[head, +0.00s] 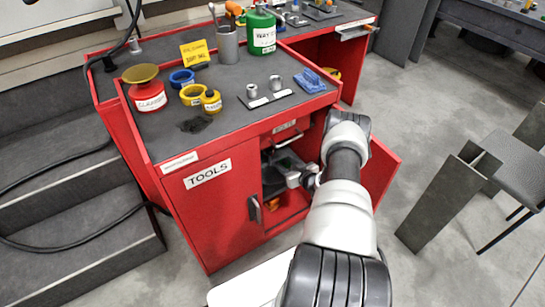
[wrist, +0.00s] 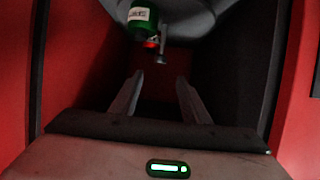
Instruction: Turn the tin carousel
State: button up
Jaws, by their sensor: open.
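In the wrist view a grey, round-edged surface (wrist: 190,22), which looks like the tin carousel, shows at the top inside a dark, red-sided space. A green tin (wrist: 142,18) with a white label is at it, with a small red item (wrist: 151,43) and a small grey item (wrist: 161,57) beside it. My gripper (wrist: 160,78) is open, its two fingers apart with nothing between them. The carousel and tins lie beyond the fingertips, apart from them. In the head view my gripper (head: 294,179) is at the cabinet opening, partly hidden by my arm.
The red cabinet (head: 212,212) has a TOOLS door with a dark handle (head: 254,209) left of the opening. A red panel (head: 382,172) stands right of my arm. Cups, tape rolls and tools sit on the top. A grey stand (head: 445,205) and chair (head: 520,165) are at right.

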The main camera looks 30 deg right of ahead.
aim_at(271, 152)
jog(key=b+x, duration=0.4)
jog(key=x, duration=0.7)
jog(key=shift+w+f, duration=0.15)
jog(key=shift+f, duration=0.15)
jog(key=shift+w, duration=0.45)
grip_shut()
